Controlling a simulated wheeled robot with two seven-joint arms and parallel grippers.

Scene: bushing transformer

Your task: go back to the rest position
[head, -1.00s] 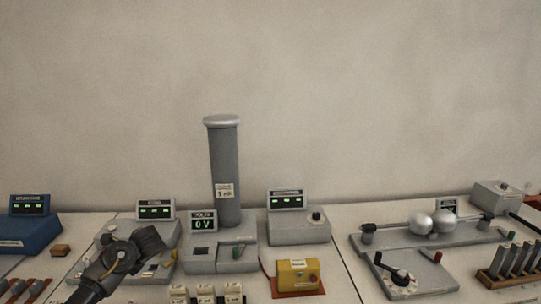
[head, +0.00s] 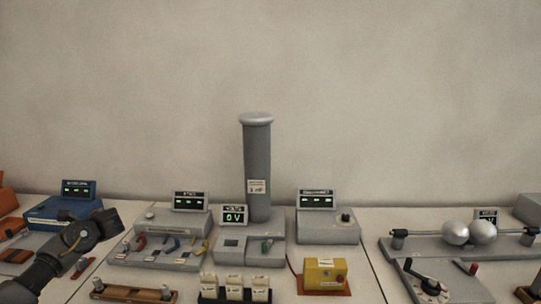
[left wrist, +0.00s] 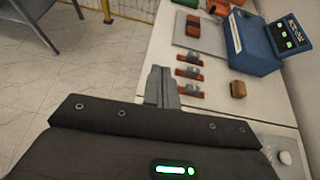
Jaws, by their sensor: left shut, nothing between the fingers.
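My left arm comes in at the lower left of the head view, with its dark gripper end (head: 98,228) above the bench, in front of the blue meter unit (head: 62,211) and left of a grey box with coloured leads (head: 165,244). In the left wrist view the fingers of the left gripper (left wrist: 162,82) are together, with nothing between them. They are over the bench edge, beside small orange-based parts (left wrist: 190,72). My right gripper is in neither view.
A tall grey column (head: 257,170) stands mid-bench. A yellow box (head: 325,273) is in front, and a two-sphere device (head: 468,233) is at the right. The left wrist view shows open tiled floor (left wrist: 75,75) and a grey table (left wrist: 35,20).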

